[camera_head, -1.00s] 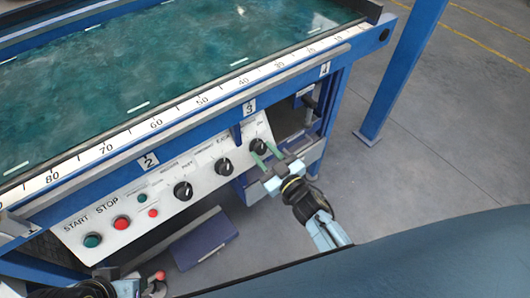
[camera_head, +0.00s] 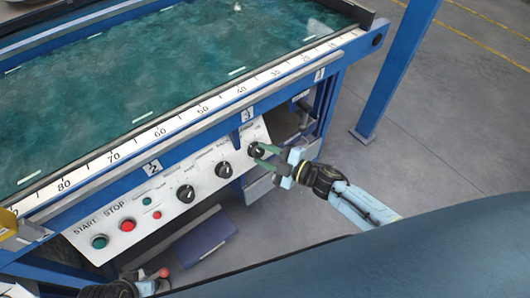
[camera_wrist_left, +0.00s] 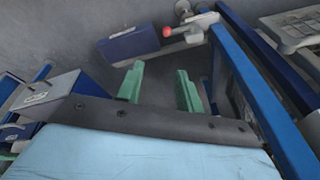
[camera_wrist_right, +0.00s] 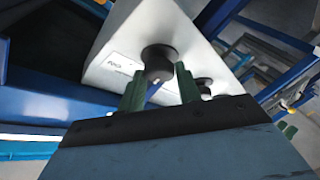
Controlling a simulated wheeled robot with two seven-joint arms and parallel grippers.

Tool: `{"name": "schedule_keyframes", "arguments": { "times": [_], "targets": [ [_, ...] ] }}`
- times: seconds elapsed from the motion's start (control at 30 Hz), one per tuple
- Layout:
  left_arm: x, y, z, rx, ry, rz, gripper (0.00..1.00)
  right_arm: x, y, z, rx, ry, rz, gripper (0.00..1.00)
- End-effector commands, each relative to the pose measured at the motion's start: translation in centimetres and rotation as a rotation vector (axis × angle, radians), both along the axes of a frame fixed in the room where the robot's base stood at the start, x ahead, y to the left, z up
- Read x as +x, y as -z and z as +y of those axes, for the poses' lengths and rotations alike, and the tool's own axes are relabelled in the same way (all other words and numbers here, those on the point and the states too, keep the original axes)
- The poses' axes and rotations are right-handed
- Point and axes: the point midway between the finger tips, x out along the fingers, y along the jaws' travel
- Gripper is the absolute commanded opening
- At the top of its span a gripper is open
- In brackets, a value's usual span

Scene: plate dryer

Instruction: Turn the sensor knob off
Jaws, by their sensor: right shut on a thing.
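The black round knob (camera_head: 257,150) at the right end of the white control panel is the one my right gripper (camera_head: 264,151) works at; I take it as the sensor knob, though its label is too small to read. In the right wrist view, the knob (camera_wrist_right: 158,60) sits between the two green fingers of my right gripper (camera_wrist_right: 160,86), which is shut on it. A small white mark shows on its lower edge. My left gripper (camera_wrist_left: 160,85) is open and empty in the left wrist view, below the panel's left part.
The panel (camera_head: 140,205) also carries two more black knobs (camera_head: 223,170) (camera_head: 186,193), a green button (camera_head: 99,241) and a red button (camera_head: 128,224). The blue table frame (camera_head: 200,140) with a ruled edge overhangs the panel. Open grey floor lies to the right.

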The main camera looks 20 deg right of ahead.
Motion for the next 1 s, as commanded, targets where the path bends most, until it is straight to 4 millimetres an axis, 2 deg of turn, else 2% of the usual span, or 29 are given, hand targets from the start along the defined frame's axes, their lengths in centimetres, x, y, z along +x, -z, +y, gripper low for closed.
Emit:
{"name": "schedule_keyframes", "arguments": {
  "times": [0.3, 0.8, 0.83, 1.0],
  "targets": [
    [-0.2, 1.3, 0.7, 0.010, -0.001, 0.007, 0.36, 0.1, -0.1, -0.1, -0.088, -0.052, -0.031, 0.11],
    [-0.3, 1.6, 0.7, 0.010, 0.000, 0.008, 0.36, 0.1, -0.1, -0.1, -0.103, -0.061, -0.038, 0.11],
    [-0.3, 1.6, 0.7, 0.010, 0.000, 0.008, 0.36, 0.1, -0.1, -0.1, -0.103, -0.061, -0.038, 0.36],
    [-0.3, 1.6, 0.7, 0.010, 0.000, 0.008, 0.36, 0.1, -0.1, -0.1, -0.101, -0.061, -0.036, 0.55]
  ]
}}
